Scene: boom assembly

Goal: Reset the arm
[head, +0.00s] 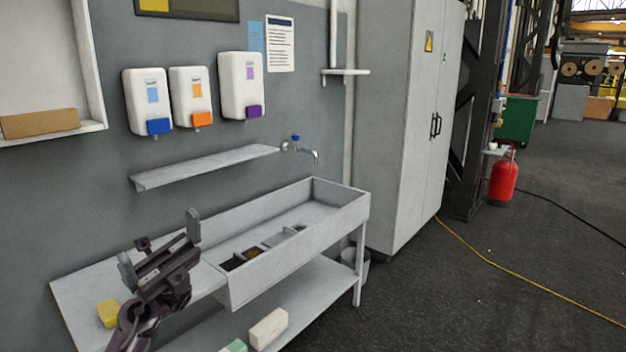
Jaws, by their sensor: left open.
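My left gripper (158,243) is in the lower left of the head view, held in front of the grey sink bench (347,210). Its two dark fingers stand wide apart, with nothing between them. Part of my left arm (136,325) shows below it and runs out of the bottom edge. The gripper hides part of the bench's flat left end. My right gripper and right arm are not in view.
A yellow block (108,313) lies beside my left arm. A pale block (268,328) is on the lower shelf. Soap dispensers (240,85) hang above a wall shelf (205,166). A grey cabinet (405,130) stands right of the sink. Open floor lies right, crossed by a yellow cable (520,278).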

